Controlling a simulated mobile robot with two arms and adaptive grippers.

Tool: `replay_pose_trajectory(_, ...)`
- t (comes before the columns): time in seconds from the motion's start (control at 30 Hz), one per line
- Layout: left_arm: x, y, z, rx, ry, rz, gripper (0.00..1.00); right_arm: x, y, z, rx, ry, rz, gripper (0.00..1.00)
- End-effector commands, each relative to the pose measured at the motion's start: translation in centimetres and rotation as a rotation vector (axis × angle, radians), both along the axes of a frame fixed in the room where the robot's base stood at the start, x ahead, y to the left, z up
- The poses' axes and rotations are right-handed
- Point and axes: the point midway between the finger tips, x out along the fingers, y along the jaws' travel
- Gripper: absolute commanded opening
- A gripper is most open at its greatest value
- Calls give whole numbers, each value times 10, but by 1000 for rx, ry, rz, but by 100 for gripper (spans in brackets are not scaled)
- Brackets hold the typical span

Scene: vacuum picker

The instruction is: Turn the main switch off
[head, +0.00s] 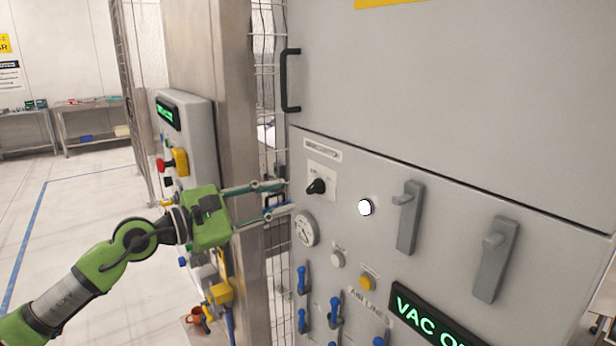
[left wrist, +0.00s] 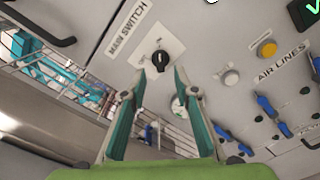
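The main switch is a black rotary knob (head: 316,186) on a white plate, on the grey cabinet front below a label. In the left wrist view the knob (left wrist: 161,60) sits under the label "MAIN SWITCH" (left wrist: 130,28), just beyond and between my fingertips. My left gripper (head: 287,196) points at the cabinet from the left, its fingers apart and empty; they also show in the left wrist view (left wrist: 157,82). The fingers look short of the knob, not touching it. My right gripper is in neither view.
A pressure gauge (head: 306,229), a lit white button (head: 365,208), two grey lever handles (head: 409,218) and blue valves (head: 335,308) surround the switch. A black door handle (head: 290,80) juts out above. A steel post (head: 228,100) and wire mesh stand left of the cabinet.

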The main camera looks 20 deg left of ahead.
Motion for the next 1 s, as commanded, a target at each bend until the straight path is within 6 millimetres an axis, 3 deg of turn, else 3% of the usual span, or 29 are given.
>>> replay_pose_trajectory(0.1,19,-15,7,-6,-1,-1,28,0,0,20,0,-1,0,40)
replay_pose_trajectory(0.4,54,-42,2,-3,1,0,28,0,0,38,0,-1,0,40)
replay_pose_trajectory(0.87,63,-48,-1,0,1,1,28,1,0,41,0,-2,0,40)
replay_pose_trajectory(0.97,62,-48,-1,0,1,1,2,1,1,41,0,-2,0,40)
replay_pose_trajectory(1.0,62,-48,-1,-1,1,0,0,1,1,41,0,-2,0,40)
